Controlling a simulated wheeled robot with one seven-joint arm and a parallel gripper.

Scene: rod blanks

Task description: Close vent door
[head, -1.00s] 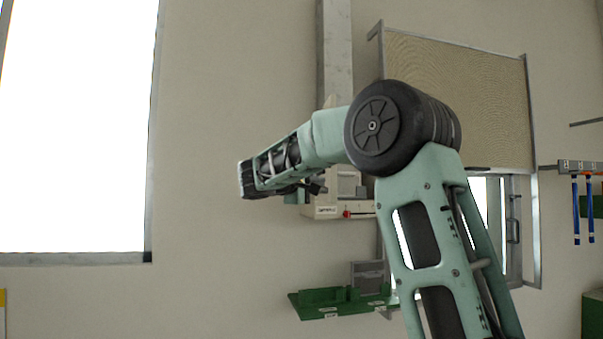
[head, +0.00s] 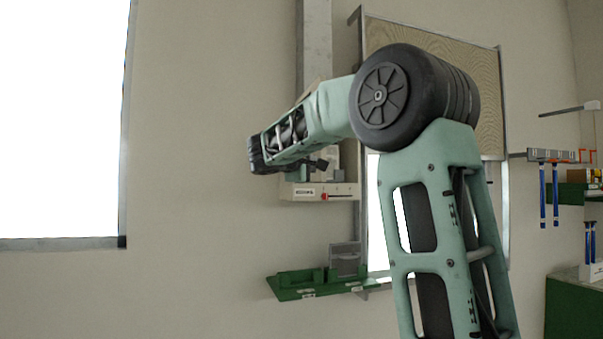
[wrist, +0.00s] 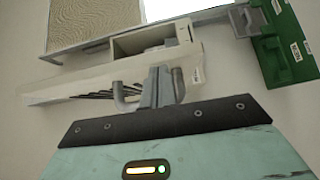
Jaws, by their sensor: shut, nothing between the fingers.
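The vent housing (head: 318,191) is a pale box at the foot of the metal duct (head: 314,50) on the wall, with a label and a red pointer on its front. My arm partly covers it in the head view. In the wrist view the pale housing (wrist: 186,66) shows a row of dark slats (wrist: 92,95) and an open-fronted recess. I cannot clearly tell the door's edge or angle. My gripper (wrist: 155,75) is shut and empty, with its tips in front of the housing; contact cannot be told. In the head view its fingers are mostly hidden.
A green wall shelf (head: 290,293) sits below the housing and also shows in the wrist view (wrist: 283,45). A framed window with a tan blind (head: 435,75) lies behind my arm. A bright window (head: 60,110) is at left. Blue-handled tools (head: 549,195) hang at right.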

